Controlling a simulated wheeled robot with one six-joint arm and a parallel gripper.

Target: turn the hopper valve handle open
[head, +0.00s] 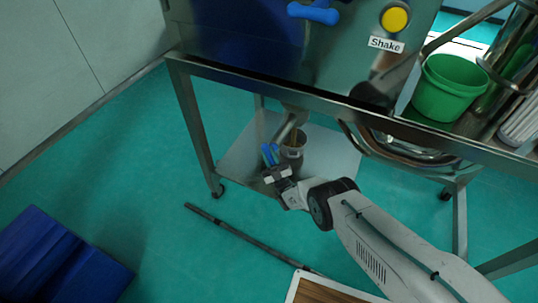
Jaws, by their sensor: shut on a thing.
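My gripper (276,174) is below the steel bench, low over the lower shelf. It is shut on a small blue handle-like piece (268,156), which shows as two short blue prongs at its tips. I cannot tell what this piece is fixed to. A grey cup-like part (293,143) is just behind and right of it, with a slanted yellowish piece at its top. Another blue handle (313,12) is on the steel front panel at the top of the view, well apart from my gripper.
A yellow button (395,18) sits above a "Shake" label (385,44). A green bucket (450,88) stands on the bench at right. The lower shelf (240,160) and bench legs surround my gripper. A dark bar (240,234) and a blue block (60,258) lie on the floor.

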